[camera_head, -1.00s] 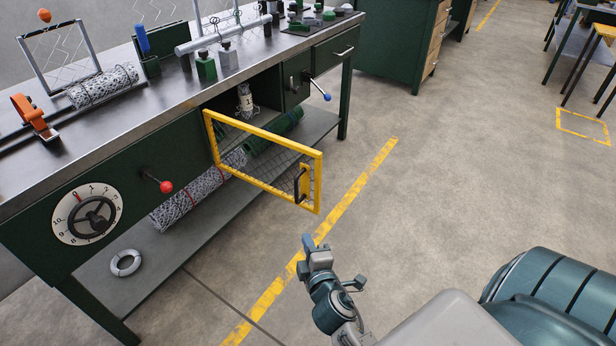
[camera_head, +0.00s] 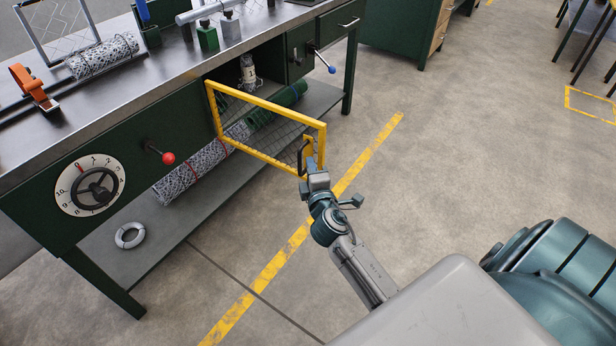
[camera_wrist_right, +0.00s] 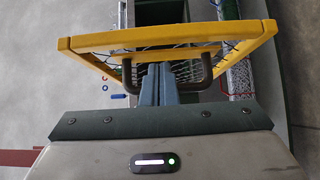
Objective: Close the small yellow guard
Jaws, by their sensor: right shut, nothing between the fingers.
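The small yellow guard (camera_head: 262,105) is a yellow frame with wire mesh, hinged at its left side on the green workbench. It stands open, swung out from the bench front over the floor. My right gripper (camera_head: 308,165) is at the guard's free end, beside its dark handle. In the right wrist view the guard (camera_wrist_right: 165,39) spans the top, and the shut, empty blue-grey fingers (camera_wrist_right: 160,72) point at it between the two legs of the dark handle (camera_wrist_right: 207,72). I cannot tell whether the fingertips touch the guard. My left gripper is out of view.
The workbench (camera_head: 150,85) has a dial (camera_head: 90,185), a red-knobbed lever (camera_head: 168,158) and a blue-knobbed lever (camera_head: 331,69) on its front. Mesh rolls (camera_head: 190,175) lie on the lower shelf behind the guard. The floor to the right is open.

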